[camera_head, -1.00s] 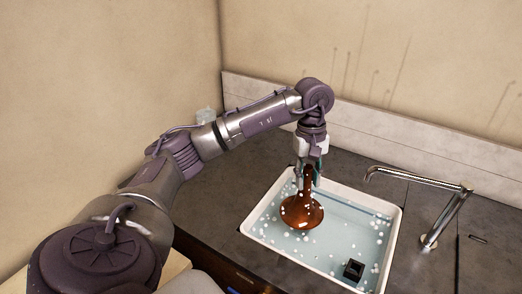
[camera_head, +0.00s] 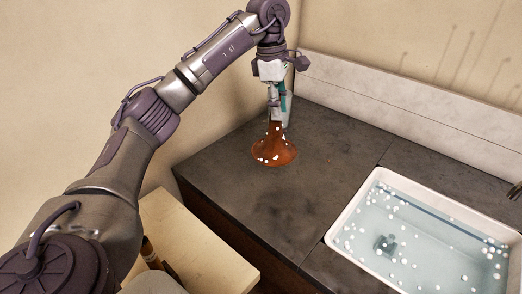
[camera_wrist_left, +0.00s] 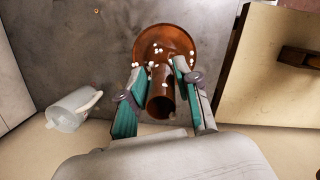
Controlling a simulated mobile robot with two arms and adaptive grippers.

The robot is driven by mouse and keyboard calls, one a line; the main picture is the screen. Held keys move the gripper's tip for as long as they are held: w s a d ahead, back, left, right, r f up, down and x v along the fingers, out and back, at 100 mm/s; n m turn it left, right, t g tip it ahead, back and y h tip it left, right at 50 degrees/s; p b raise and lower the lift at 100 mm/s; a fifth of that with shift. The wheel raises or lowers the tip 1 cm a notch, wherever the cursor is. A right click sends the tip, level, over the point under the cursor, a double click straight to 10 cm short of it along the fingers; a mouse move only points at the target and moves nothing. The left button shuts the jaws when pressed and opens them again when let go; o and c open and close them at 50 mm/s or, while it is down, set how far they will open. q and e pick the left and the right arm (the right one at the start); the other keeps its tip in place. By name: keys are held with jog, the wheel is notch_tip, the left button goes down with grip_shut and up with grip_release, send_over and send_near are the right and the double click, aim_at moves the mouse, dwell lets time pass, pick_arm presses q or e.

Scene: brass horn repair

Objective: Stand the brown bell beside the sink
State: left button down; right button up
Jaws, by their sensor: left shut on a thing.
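The brown bell (camera_head: 275,152) hangs upright, wide flare down, in my left gripper (camera_head: 276,112). It is at the dark counter (camera_head: 240,195) left of the sink (camera_head: 345,222). White foam spots cling to it. Whether its rim touches the counter I cannot tell. In the left wrist view, the fingers of my left gripper (camera_wrist_left: 160,80) are on either side of the neck of the brown bell (camera_wrist_left: 166,42). My right gripper is not in view.
The sink holds water, white bubbles and a small dark block (camera_head: 385,244). The counter between bell and sink is clear. A pale wooden surface (camera_head: 185,235) lies in front.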

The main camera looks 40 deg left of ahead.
pick_arm(q)
jog(key=s+a+f+p, duration=0.3)
jog(key=a+f, duration=0.7)
jog(key=a, duration=0.1)
jog(key=shift+s+a+f, duration=0.2)
jog(key=shift+a+f, duration=0.05)
jog(key=shift+f, duration=0.15)
jog(key=c, duration=1)
grip_release()
jog(key=shift+f, duration=0.1)
jog(key=shift+o, duration=0.9)
